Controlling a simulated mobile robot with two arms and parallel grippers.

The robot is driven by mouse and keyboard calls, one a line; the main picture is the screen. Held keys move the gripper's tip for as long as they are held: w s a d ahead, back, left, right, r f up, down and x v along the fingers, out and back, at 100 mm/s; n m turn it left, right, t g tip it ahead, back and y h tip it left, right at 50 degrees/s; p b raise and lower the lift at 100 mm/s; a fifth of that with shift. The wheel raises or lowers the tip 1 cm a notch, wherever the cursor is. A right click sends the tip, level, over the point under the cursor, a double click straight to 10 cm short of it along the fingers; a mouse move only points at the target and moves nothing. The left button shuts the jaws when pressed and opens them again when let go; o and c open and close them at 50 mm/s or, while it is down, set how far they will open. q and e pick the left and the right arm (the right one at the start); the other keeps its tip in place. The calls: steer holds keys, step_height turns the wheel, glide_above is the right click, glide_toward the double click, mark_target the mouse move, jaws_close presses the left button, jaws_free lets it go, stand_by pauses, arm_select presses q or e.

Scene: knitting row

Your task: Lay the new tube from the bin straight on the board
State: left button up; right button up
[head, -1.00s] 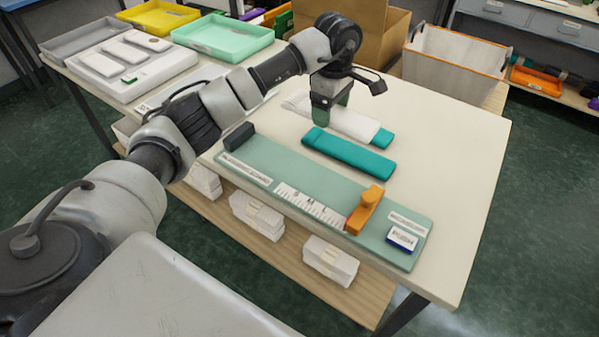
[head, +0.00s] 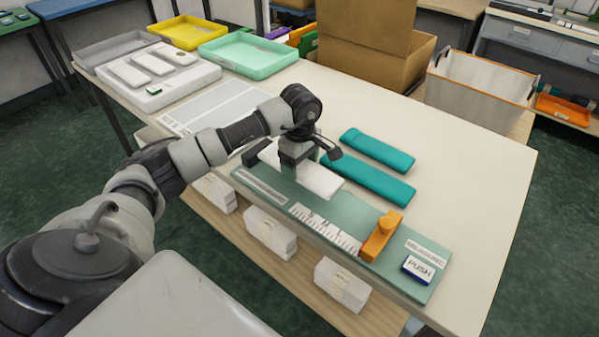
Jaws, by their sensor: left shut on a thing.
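The tube is a flat white piece (head: 321,183) in the head view, at the left half of the green board (head: 372,243). My left gripper (head: 296,168) is shut on it from above. The tube lies roughly along the board's length, its left end close to the dark block (head: 257,152) at the board's far left end. I cannot tell whether it touches the board or hovers just over it. My right gripper is out of view.
Two teal flat pieces (head: 378,150) (head: 370,181) lie on the table behind the board. A white bin with an orange rim (head: 478,88) and a cardboard box (head: 365,62) stand at the back. Trays (head: 245,55) fill the back left. The table's right side is clear.

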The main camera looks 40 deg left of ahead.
mark_target(299, 175)
arm_select(q)
step_height(299, 175, down, 4)
steer(key=shift+s+r+p, duration=0.1)
steer(key=shift+r+p, duration=0.1)
steer(key=shift+p, duration=0.25)
steer(key=shift+f, duration=0.25)
steer(key=shift+f, duration=0.1)
steer(key=o, duration=0.9)
steer(key=shift+r, duration=0.25)
step_height(299, 175, up, 12)
steer(key=shift+f+b, duration=0.15)
steer(key=shift+b, duration=0.9)
